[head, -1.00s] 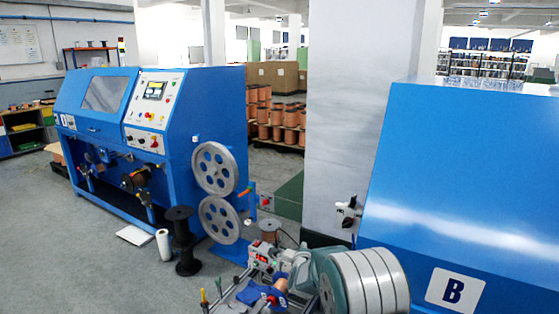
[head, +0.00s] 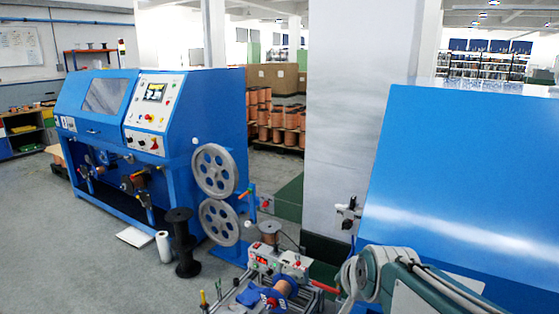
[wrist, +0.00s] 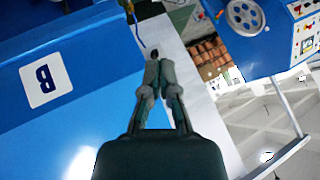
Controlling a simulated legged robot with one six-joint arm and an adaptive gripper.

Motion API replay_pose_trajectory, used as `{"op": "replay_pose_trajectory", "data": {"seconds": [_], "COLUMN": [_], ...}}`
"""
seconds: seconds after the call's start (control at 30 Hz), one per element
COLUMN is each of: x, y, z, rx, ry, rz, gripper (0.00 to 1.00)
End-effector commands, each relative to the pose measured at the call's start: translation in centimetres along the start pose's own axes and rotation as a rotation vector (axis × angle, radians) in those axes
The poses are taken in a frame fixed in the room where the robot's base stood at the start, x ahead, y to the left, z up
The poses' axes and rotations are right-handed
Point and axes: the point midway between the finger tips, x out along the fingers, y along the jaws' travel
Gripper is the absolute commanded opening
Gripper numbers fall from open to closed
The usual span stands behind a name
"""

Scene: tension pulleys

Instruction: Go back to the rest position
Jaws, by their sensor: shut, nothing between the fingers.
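My gripper (wrist: 153,58) shows in the wrist view with its grey fingers drawn together and nothing between them. It points into the open, with the blue machine marked B (wrist: 85,85) behind it at the left. In the head view my grey-green arm (head: 395,275) crosses the lower right in front of the same blue machine (head: 460,170); I cannot make out the fingers there. Two grey pulley wheels (head: 214,171) (head: 219,221) are mounted one above the other on the blue machine at the left. One pulley wheel also shows at the top of the wrist view (wrist: 245,16).
A small bench unit (head: 277,262) with a copper spool (head: 284,287) stands just left of my arm. A black spool stand (head: 182,240) and a white roll (head: 163,246) stand on the floor. A pale pillar (head: 350,110) rises behind.

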Motion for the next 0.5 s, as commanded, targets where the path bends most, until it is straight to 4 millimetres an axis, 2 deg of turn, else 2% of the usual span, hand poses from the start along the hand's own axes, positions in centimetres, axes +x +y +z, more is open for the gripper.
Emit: {"op": "replay_pose_trajectory", "data": {"seconds": [0.03, 0.1, 0.3, 0.4, 0.5], "x": [-1.8, -3.7, -8.4, -9.9, -10.7], "y": [0.9, 2.3, 6.5, 8.2, 9.2], "z": [1.1, 2.8, 8.0, 10.0, 11.2], "rx": [-0.058, -0.143, -0.373, -0.456, -0.506], "ry": [-0.017, -0.051, -0.157, -0.201, -0.229], "rz": [0.016, 0.043, 0.115, 0.14, 0.155], "gripper": [0.0, 0.0, 0.0, 0.0, 0.0]}}
